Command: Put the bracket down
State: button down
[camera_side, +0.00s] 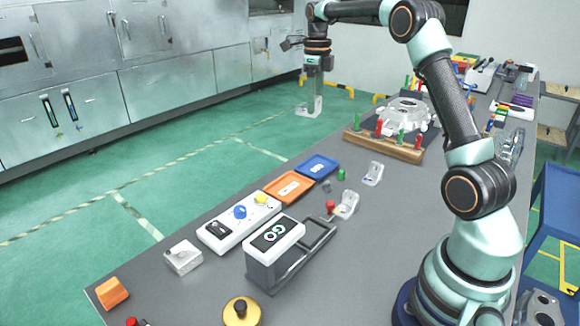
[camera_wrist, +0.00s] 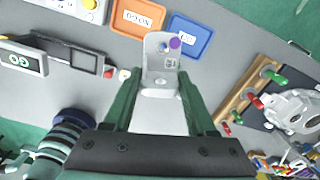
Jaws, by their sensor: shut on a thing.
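A pale metal L-shaped bracket (camera_side: 309,108) hangs in the air from my gripper (camera_side: 316,88) in the side view. It shows against the green floor, past the table's left edge in the picture. In the wrist view the bracket (camera_wrist: 154,62) sits between the two green fingers of my gripper (camera_wrist: 158,88), which is shut on it. Its plate has holes, with a purple and a blue spot showing at them. Two similar brackets, one nearer the rack (camera_side: 373,173) and one by the red knob (camera_side: 346,205), lie on the table.
The orange tray (camera_side: 280,195) and blue tray (camera_side: 310,173) lie side by side on the grey table (camera_side: 220,282). A control box (camera_side: 216,236) is nearby. A wooden rack (camera_side: 385,148) with coloured pegs stands before a round casting (camera_side: 408,110).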

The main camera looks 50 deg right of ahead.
jog(key=d+f+m, duration=0.1)
jog(key=f, duration=0.6)
jog(key=d+f+m, duration=0.1)
jog(key=f, duration=0.6)
jog(key=w+d+f+m, duration=0.1)
jog(key=d+f, duration=0.1)
jog(key=f, duration=0.5)
jog(key=shift+f, duration=0.2)
jog(key=shift+f, duration=0.1)
jog(key=shift+c, duration=1)
grip_release()
